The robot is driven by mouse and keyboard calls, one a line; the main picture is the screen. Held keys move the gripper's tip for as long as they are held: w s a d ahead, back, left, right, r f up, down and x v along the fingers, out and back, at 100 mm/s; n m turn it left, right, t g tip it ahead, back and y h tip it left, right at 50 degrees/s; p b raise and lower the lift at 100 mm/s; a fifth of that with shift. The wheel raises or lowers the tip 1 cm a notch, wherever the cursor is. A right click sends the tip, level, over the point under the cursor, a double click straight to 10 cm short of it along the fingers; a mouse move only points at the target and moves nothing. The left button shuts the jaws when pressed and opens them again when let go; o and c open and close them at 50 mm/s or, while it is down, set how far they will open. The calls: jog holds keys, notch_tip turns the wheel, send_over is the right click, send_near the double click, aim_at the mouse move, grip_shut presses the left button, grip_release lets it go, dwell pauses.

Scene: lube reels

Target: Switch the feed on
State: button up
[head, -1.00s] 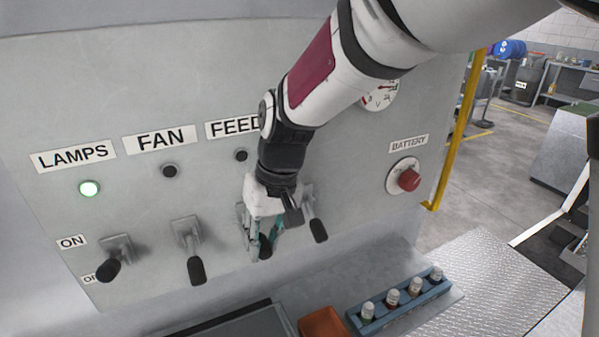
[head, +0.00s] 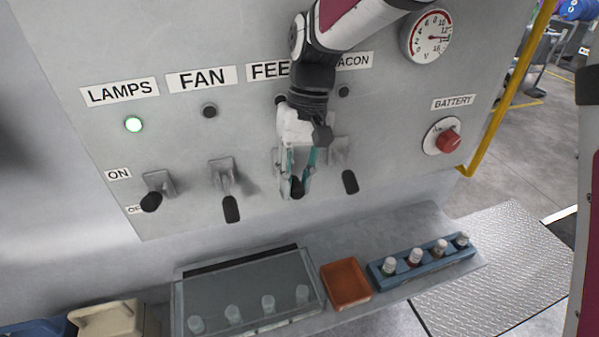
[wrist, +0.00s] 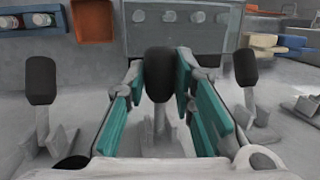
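The FEED label (head: 268,70) is partly covered by my arm. The lamp below it (head: 280,100) is partly hidden and looks dark. The feed lever's black knob (head: 297,188) points outward and down, and its base is mostly hidden behind my gripper. My gripper (head: 298,192) is at this lever with its teal fingers apart, one on each side of the knob. In the wrist view the knob (wrist: 158,75) stands between the fingertips, which are very close to it; I cannot tell whether they touch.
The fan lever (head: 231,208) and beacon lever (head: 350,182) flank my gripper closely. A red battery knob (head: 449,141) is at right. A shelf below holds a clear-lidded box (head: 250,285), orange tray (head: 346,284) and blue rack (head: 420,262).

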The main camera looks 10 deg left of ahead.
aim_at(295, 180)
jog(key=o, duration=0.3)
jog(key=v, duration=0.3)
jog(key=s+v, duration=0.1)
jog(key=v, duration=0.2)
jog(key=s+v, duration=0.1)
jog(key=v, duration=0.2)
jog(key=shift+a+r, duration=0.4)
jog(key=shift+r, duration=0.25)
